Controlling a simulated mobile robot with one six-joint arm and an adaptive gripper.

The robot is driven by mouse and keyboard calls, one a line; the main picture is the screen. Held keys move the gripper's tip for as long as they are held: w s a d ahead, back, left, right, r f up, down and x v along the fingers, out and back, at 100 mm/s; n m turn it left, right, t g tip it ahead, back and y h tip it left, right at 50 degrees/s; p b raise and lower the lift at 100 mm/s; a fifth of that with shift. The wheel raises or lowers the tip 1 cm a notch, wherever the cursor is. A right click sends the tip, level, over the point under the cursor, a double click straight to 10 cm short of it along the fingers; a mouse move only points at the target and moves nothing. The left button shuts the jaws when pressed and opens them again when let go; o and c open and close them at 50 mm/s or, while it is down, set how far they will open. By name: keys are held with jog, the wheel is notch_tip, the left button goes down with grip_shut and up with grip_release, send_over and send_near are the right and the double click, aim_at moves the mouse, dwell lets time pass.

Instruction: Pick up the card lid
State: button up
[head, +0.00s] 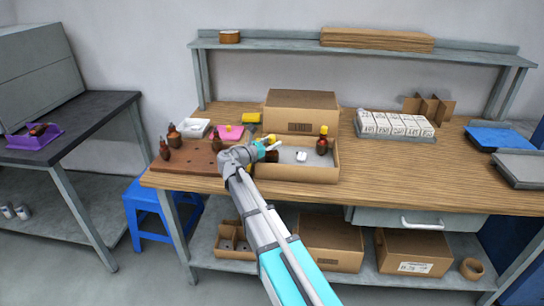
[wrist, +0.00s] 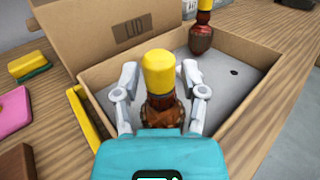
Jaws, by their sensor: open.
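The card lid (head: 300,108) is brown cardboard and stands behind the open carton (head: 295,172) on the wooden bench. In the wrist view the lid (wrist: 105,35), marked "LID", is at the upper left, beyond the carton (wrist: 95,75), partly cut off by the frame. My gripper (head: 268,146) is over the carton's left part, apart from the lid. In the wrist view my gripper (wrist: 160,75) is open, its fingers on either side of a yellow-topped armature (wrist: 160,105). I cannot tell whether they touch it. A second armature (wrist: 201,38) stands in the carton's far right corner.
Left of the carton are a pink block (head: 230,132), a white tray (head: 196,127) and a brown board (head: 188,158) with armatures. A tray of white boxes (head: 395,125) stands to the right. A shelf (head: 280,43) spans above the bench.

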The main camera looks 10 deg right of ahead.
dwell(0.4)
grip_shut()
jog(key=shift+r, duration=0.15)
notch_tip(320, 180, up, 2)
jog(key=p, duration=0.2)
jog(key=shift+r+p, duration=0.25)
jog(key=shift+p, duration=0.15)
jog(key=s+r+p, duration=1)
jog(key=s, duration=0.4)
jog(key=shift+r, duration=0.15)
dwell(0.4)
